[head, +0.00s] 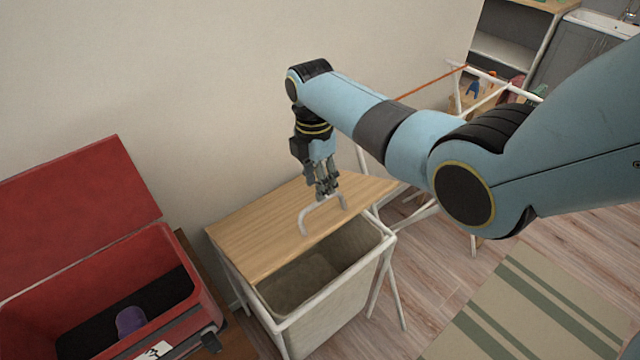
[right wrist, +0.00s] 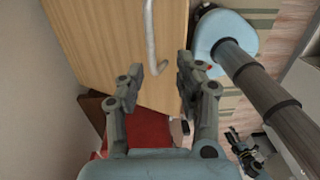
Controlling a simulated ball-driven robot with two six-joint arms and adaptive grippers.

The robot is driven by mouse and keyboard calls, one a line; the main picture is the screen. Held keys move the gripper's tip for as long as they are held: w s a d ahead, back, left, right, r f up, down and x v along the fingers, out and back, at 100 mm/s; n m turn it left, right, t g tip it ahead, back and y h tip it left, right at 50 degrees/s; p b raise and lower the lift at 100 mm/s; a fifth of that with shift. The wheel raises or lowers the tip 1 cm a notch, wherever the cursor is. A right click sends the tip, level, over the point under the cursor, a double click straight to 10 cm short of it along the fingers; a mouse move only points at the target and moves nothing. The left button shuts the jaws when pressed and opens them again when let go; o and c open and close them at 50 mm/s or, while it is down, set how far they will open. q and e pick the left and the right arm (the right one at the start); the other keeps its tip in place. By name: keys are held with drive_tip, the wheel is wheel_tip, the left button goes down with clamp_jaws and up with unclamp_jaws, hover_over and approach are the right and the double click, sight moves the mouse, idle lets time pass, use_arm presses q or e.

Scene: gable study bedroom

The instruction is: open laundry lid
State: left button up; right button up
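The laundry hamper has a wooden lid (head: 270,225) with a pale arched handle (head: 304,220) near its front edge. The light fabric bin (head: 335,305) is under it, and its inside shows in front of the lid's edge. My right gripper (head: 327,192) points down at the handle. In the right wrist view its fingers (right wrist: 160,72) are apart with nothing gripped, and the handle (right wrist: 151,40) lies just past the fingertips; I cannot tell if they touch. What looks like my left gripper (right wrist: 243,150) shows small at the lower right of that view, its fingers unclear.
An open red chest (head: 185,325) with a purple item (head: 131,320) inside stands left of the hamper. A white drying rack (head: 470,225) is to the right. A striped rug (head: 540,310) lies on the wooden floor. The wall is close behind the hamper.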

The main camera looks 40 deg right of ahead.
drive_tip(key=shift+r, duration=0.25)
